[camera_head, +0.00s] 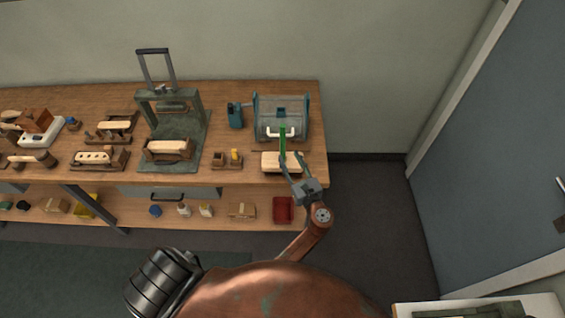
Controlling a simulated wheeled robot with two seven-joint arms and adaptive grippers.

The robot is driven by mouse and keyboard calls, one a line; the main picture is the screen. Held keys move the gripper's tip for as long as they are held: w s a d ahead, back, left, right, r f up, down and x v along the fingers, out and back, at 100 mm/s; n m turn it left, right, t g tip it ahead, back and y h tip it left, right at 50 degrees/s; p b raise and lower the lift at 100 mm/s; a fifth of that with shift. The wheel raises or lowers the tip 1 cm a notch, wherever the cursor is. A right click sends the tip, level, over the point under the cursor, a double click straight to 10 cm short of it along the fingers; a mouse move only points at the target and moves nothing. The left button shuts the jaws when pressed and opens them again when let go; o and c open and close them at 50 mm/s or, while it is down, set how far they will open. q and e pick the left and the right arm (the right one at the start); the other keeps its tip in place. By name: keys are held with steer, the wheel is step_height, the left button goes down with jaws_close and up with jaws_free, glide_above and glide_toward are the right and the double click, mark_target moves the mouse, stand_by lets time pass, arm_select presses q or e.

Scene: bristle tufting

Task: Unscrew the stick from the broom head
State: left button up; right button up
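A pale block-like broom head (270,161) lies near the front right of the wooden bench. A short green stick (282,140) stands upright at its back edge; I cannot tell whether the two are joined. The gripper hides part of the broom head's right side.
A grey-blue machine (297,105) with a white handle stands right behind the stick. A blue device (235,115) and a small wooden holder (227,159) are to the left. A green press frame (168,106) stands further left. A red box (283,209) sits on the lower shelf.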

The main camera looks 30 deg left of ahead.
mark_target(284, 148)
arm_select(q)
steer(key=shift+b+x, duration=0.4)
steer(key=shift+x, duration=0.9)
steer(key=b+x, duration=0.2)
steer(key=x, duration=0.2)
steer(key=shift+w+a, duration=0.25)
steer(key=shift+a, duration=0.1)
steer(key=shift+c, duration=0.4)
jaws_close()
steer(key=shift+r, duration=0.1)
